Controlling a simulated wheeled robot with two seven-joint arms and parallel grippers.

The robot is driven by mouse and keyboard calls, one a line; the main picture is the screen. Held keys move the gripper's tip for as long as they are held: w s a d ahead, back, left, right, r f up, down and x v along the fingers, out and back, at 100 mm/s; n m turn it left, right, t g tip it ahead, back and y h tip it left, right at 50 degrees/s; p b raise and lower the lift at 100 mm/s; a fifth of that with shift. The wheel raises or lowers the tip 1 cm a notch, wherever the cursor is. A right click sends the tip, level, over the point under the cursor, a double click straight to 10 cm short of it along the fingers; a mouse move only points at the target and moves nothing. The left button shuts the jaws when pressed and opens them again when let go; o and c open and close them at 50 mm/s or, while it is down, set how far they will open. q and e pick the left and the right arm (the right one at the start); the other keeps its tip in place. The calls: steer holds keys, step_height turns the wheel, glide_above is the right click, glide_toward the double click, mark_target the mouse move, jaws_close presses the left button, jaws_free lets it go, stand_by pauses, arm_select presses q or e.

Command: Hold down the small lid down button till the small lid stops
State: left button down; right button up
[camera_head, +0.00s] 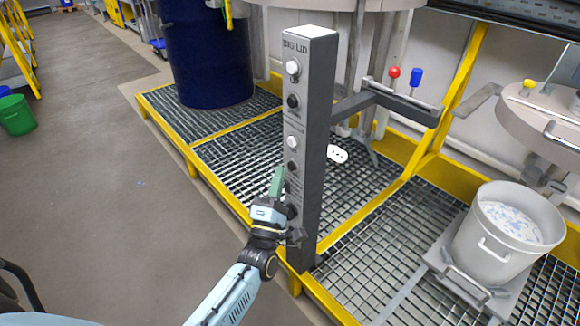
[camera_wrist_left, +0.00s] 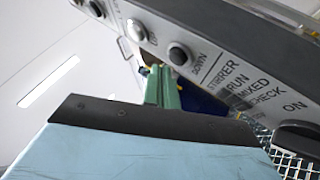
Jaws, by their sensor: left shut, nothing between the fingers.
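A grey control post (camera_head: 313,150) stands upright in the head view, marked BIG LID at its top. Below the upper button pair is a second pair, a white button (camera_head: 292,142) and a black button (camera_head: 292,167). In the left wrist view the black button (camera_wrist_left: 178,53) is beside the word DOWN and a white button (camera_wrist_left: 137,30) is beside UP. My left gripper (camera_head: 278,178) is shut and empty, its green fingers beside the lower black button. The fingers (camera_wrist_left: 160,80) are close to the black button in the wrist view; I cannot tell whether they touch it. My right gripper is not in view.
A dark blue drum (camera_head: 208,55) stands behind on yellow-edged grating. A pale bucket (camera_head: 490,255) with whitish contents sits at the right, below a round pale part (camera_head: 555,125). A grey arm (camera_head: 385,97) juts right from the post.

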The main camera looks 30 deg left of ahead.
arm_select(q)
steer(key=shift+w, duration=0.15)
stand_by(0.5)
steer(key=shift+w+d, duration=0.15)
steer(key=shift+w, duration=0.1)
